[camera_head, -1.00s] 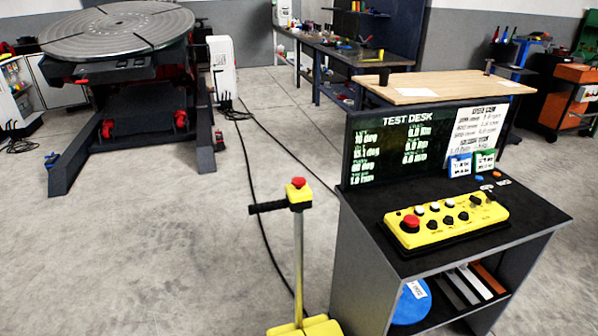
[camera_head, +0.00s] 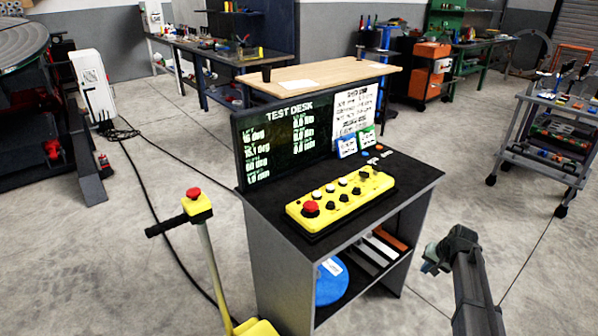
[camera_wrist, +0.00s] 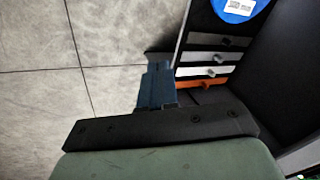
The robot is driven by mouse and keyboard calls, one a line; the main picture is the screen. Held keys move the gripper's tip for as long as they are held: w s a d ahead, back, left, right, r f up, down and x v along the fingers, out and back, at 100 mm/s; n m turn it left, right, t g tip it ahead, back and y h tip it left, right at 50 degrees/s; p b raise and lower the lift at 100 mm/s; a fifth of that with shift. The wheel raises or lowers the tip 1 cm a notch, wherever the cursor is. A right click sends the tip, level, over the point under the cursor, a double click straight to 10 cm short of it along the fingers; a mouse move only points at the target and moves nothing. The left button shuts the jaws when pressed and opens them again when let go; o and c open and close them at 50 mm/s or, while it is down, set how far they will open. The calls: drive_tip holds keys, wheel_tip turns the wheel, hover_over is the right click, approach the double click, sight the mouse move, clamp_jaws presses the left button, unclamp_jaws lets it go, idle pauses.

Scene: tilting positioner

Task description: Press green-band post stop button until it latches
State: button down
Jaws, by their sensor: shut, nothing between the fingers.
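A post (camera_head: 212,265) with a yellow head box (camera_head: 197,208) stands left of the test desk in the head view. A red mushroom button (camera_head: 194,193) sits on top of the box, and a black handle (camera_head: 165,228) sticks out to its left. I cannot make out a green band on this post. My gripper (camera_wrist: 156,84) is shut and empty in the wrist view, pointing down past the desk's open shelf. In the head view my arm is at the lower right, right of the desk and well away from the post.
The test desk (camera_head: 262,222) stands between my arm and the post. It carries a yellow control panel (camera_head: 341,196) with its own red button (camera_head: 311,208). A cart (camera_head: 543,150) stands at the right. A cable runs over the floor behind the post.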

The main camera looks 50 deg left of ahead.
sight(192, 190)
drive_tip(key=s+a+r+n+y, duration=0.1)
drive_tip(key=a+r, duration=0.7)
drive_tip(key=r, duration=0.1)
drive_tip(key=s+a+r+n, duration=0.1)
drive_tip(key=a+r, duration=0.8)
drive_tip(key=s+a+r+n+y, duration=0.1)
drive_tip(key=s+a+r, duration=0.1)
drive_tip(key=a+r, duration=0.6)
drive_tip(key=shift+s+a+r+y, duration=0.1)
drive_tip(key=shift+a+r+y, duration=0.2)
drive_tip(key=shift+r, duration=0.3)
drive_tip(key=s+a+r+n+h, duration=0.1)
drive_tip(key=s+a+r+n, duration=0.2)
drive_tip(key=s, duration=1.3)
drive_tip(key=s+a+r+n+h, duration=0.1)
drive_tip(key=s+a+r+n, duration=0.3)
drive_tip(key=s, duration=1.3)
drive_tip(key=s+a+r+n+h, duration=0.1)
drive_tip(key=s+a+r+n, duration=0.3)
drive_tip(key=s+a+r, duration=0.5)
drive_tip(key=s+a, duration=0.5)
drive_tip(key=s, duration=0.2)
drive_tip(key=shift+s+a+r+g, duration=0.15)
drive_tip(key=shift+a+r+g, duration=0.15)
drive_tip(key=shift+a+r, duration=0.1)
drive_tip(key=shift+f, duration=0.1)
